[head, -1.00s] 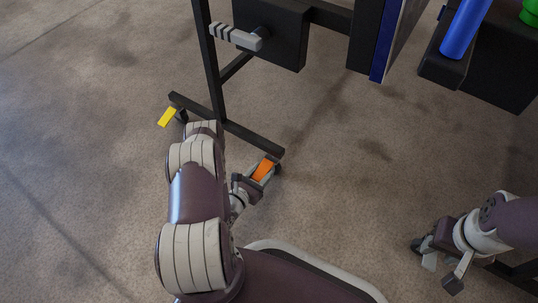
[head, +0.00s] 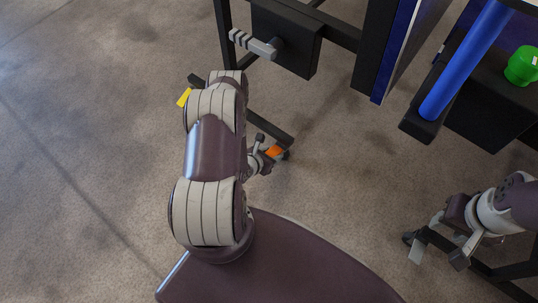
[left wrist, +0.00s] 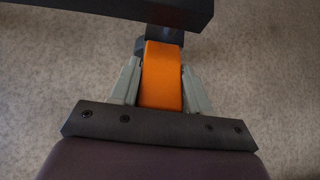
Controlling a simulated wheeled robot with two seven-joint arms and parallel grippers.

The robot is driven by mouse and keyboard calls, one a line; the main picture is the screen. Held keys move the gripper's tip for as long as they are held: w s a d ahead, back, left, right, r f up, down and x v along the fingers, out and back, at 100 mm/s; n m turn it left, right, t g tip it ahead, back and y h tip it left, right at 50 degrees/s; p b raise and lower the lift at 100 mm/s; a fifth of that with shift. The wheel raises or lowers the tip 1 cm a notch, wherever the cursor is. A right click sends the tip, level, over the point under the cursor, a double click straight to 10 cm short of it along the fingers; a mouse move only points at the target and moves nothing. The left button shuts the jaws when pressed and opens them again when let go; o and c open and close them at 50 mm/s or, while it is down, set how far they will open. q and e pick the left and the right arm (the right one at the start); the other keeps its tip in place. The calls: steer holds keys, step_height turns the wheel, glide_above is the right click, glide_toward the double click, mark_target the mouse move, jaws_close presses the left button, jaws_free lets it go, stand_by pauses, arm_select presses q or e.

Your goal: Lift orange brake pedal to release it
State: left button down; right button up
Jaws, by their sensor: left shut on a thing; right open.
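The orange brake pedal (head: 275,152) is at the near end of the dark frame's foot bar, low over the floor. In the left wrist view the orange pedal (left wrist: 161,80) lies between the two grey fingers of my left gripper (left wrist: 161,88), which is shut on it. In the head view my left gripper (head: 268,156) is partly hidden by its own wrist. My right gripper (head: 418,248) is open and empty at the lower right, well away from the pedal.
A yellow pedal (head: 184,97) is at the far end of the foot bar (head: 270,131). A blue cylinder (head: 464,60) and a green object (head: 521,66) are at the upper right. The floor at left is clear.

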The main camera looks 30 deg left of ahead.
arm_select(q)
steer(key=shift+s, duration=0.1)
steer(key=c, duration=0.6)
jaws_free()
steer(key=shift+s+r+p, duration=0.2)
steer(key=shift+r+p, duration=0.15)
steer(key=p+v, duration=0.6)
steer(key=v, duration=0.5)
steer(key=shift+s+r, duration=0.2)
steer(key=shift+s, duration=0.2)
